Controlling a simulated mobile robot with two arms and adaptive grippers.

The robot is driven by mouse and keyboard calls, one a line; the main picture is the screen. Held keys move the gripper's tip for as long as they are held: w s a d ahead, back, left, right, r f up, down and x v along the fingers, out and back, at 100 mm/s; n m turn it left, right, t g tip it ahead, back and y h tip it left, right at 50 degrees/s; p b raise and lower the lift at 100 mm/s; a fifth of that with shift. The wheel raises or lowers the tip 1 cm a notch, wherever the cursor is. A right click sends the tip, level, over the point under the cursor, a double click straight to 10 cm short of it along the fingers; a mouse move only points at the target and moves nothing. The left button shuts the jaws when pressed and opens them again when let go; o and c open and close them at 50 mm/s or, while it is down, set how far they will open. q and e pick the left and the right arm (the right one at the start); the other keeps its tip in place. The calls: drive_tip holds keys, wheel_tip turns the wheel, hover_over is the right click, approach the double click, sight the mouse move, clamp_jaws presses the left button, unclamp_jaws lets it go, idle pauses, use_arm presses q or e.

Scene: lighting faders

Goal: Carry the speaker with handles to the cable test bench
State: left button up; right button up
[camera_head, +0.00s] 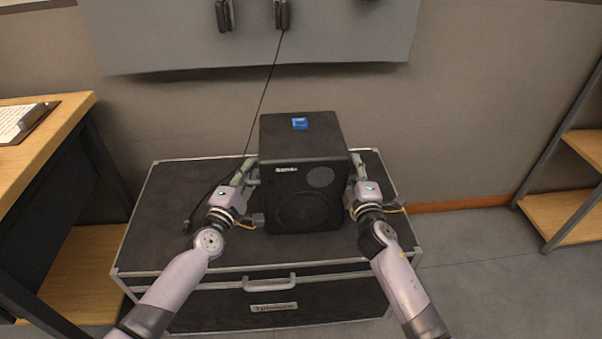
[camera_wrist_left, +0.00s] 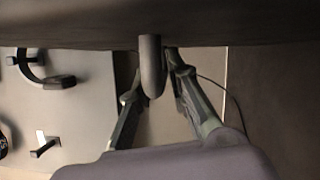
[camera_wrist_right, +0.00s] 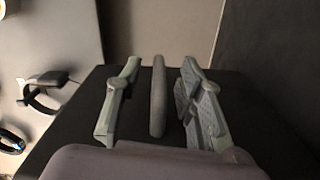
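The speaker (camera_head: 301,141) is a black box with a round cone on its front and a blue item (camera_head: 300,123) on top. It stands upright on a black flight case, between my grippers. My left gripper (camera_head: 242,176) is at its left side. In the left wrist view a grey handle (camera_wrist_left: 150,68) lies between its fingers, which look open around it; contact is hard to judge. My right gripper (camera_head: 355,168) is at the right side, open, with a grey handle (camera_wrist_right: 158,95) between its fingers and gaps on both sides. I cannot identify the cable test bench.
The flight case (camera_head: 182,190) has metal edges and a front handle (camera_head: 269,284). A wooden table (camera_head: 45,140) with a clipboard stands at left. Wooden shelves (camera_head: 570,205) stand at right. A grey wall panel (camera_head: 250,45) holds headphones, with a cable hanging down. Floor shows at the right.

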use_arm(q)
drive_tip(key=shift+w+d, duration=0.1)
drive_tip(key=shift+w, duration=0.25)
use_arm(e)
drive_tip(key=shift+w, duration=0.4)
use_arm(q)
drive_tip(key=shift+c, duration=0.5)
use_arm(e)
drive_tip(key=shift+c, duration=0.6)
use_arm(q)
drive_tip(key=shift+c, duration=1.3)
use_arm(e)
drive_tip(key=shift+c, duration=1.3)
use_arm(q)
clamp_jaws()
use_arm(e)
clamp_jaws()
use_arm(q)
drive_tip(key=shift+r, duration=0.35)
use_arm(e)
drive_tip(key=shift+r, duration=0.25)
